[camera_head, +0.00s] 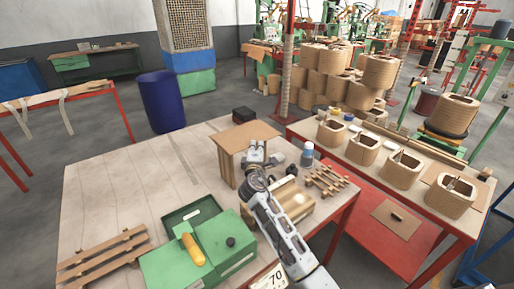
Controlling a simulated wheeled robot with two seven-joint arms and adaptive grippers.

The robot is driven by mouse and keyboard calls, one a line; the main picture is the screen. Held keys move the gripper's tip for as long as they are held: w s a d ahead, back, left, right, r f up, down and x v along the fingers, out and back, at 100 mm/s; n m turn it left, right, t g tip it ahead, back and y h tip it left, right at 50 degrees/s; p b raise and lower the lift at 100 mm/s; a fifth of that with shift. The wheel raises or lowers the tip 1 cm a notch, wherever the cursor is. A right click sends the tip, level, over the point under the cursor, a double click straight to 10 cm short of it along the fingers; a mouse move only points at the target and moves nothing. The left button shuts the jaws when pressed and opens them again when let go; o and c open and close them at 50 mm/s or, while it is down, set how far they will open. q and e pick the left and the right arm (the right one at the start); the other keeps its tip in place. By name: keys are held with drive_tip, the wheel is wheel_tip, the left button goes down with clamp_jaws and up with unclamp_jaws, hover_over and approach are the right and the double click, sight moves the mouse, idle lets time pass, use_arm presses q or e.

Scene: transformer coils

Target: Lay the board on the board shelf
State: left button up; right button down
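A flat brown board (247,134) lies level at the back of the near wooden table, raised above the tabletop. An upright wooden piece (227,168) shows under its left side. My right gripper (257,151) is at the board's near edge, its arm reaching up from the bottom of the picture. It looks in contact with the edge, but the fingertips are too small and partly hidden to tell whether they grip it. A red lower shelf (362,205) under the right-hand bench carries another brown board (397,219); I cannot tell whether this is the board shelf. My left gripper is out of view.
A green metal box (195,262) with a yellow-handled tool (192,249) and a slatted wooden piece (103,258) are on the near table. Slatted wood (327,180) and a bottle (307,154) stand right of my arm. Several coils (402,169) line the right-hand bench. The table's left is clear.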

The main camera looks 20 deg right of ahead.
drive_tip(key=shift+f+b, duration=0.3)
drive_tip(key=shift+f, duration=0.15)
idle(0.3)
drive_tip(key=c, duration=1.6)
unclamp_jaws()
drive_tip(key=shift+o, duration=0.2)
drive_tip(key=shift+s+a, duration=0.1)
drive_tip(key=shift+s, duration=0.15)
drive_tip(key=v, duration=1.1)
drive_tip(key=shift+s, duration=0.2)
drive_tip(key=shift+a, duration=0.1)
drive_tip(key=shift+s, duration=0.1)
idle(0.5)
